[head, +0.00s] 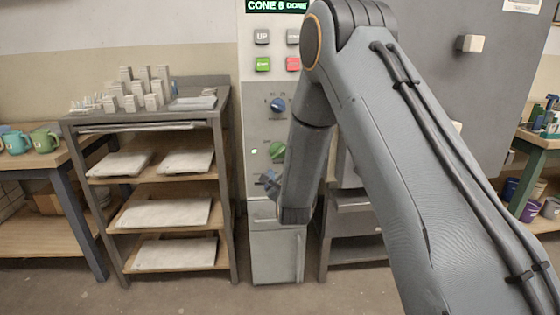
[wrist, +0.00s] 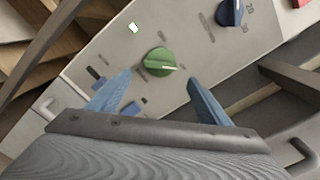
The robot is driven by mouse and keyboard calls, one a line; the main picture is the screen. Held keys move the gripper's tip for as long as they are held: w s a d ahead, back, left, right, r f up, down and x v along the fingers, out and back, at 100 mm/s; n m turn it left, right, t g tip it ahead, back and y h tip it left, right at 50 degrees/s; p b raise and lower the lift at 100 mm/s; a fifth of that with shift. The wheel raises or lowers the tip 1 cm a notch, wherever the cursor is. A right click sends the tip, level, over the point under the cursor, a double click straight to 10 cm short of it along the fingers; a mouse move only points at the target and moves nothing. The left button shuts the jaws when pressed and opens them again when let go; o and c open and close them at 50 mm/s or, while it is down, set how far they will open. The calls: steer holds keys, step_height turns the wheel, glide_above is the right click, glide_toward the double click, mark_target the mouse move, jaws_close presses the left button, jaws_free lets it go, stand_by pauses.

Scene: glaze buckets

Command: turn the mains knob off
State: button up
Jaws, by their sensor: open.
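The green round knob (head: 277,151) is on the grey control panel, below a blue dial. Its label is too small to read. In the wrist view the green knob (wrist: 158,57) has a pale pointer line running toward the right. My gripper (head: 269,183) is just below the green knob in the head view, partly hidden by my own arm. In the wrist view my gripper (wrist: 158,80) is open and empty, with one blue finger on each side below the knob. The fingers appear apart from the knob.
A blue dial (head: 278,105) with numbers is above the knob, with green (head: 263,64) and red (head: 293,64) buttons higher up. A small lit lamp (wrist: 133,28) is beside the knob. A shelf rack (head: 230,190) of pale slabs stands left.

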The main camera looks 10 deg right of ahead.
mark_target(280, 154)
steer(key=w, duration=0.7)
steer(key=shift+w, duration=0.15)
steer(key=c, duration=1)
steer(key=shift+c, duration=0.2)
